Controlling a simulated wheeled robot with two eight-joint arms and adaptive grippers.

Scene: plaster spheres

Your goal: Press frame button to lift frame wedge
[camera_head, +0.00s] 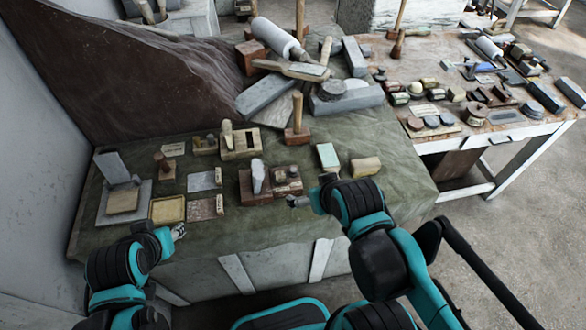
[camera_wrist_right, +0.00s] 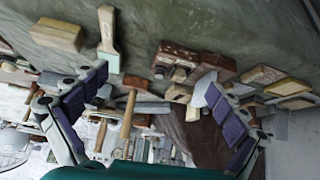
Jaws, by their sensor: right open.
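I cannot tell for sure which piece is the frame, its button or its wedge. One candidate is a dark red block (camera_head: 253,197) with a pale upright wedge-like piece (camera_head: 258,176) and small round parts beside it, near the front of the green-covered table. My right gripper (camera_head: 298,201) is at the table's front edge, just right of this block and apart from it. In the right wrist view its two fingers (camera_wrist_right: 154,80) are spread, with nothing held between them. My left gripper (camera_head: 178,231) is low at the front left edge of the table; its jaws are too small to judge.
A grey stand with a tan block (camera_head: 123,201) and a shallow yellow tray (camera_head: 168,210) are at the left. Tools are piled behind. Bare green cloth (camera_head: 400,140) shows at right.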

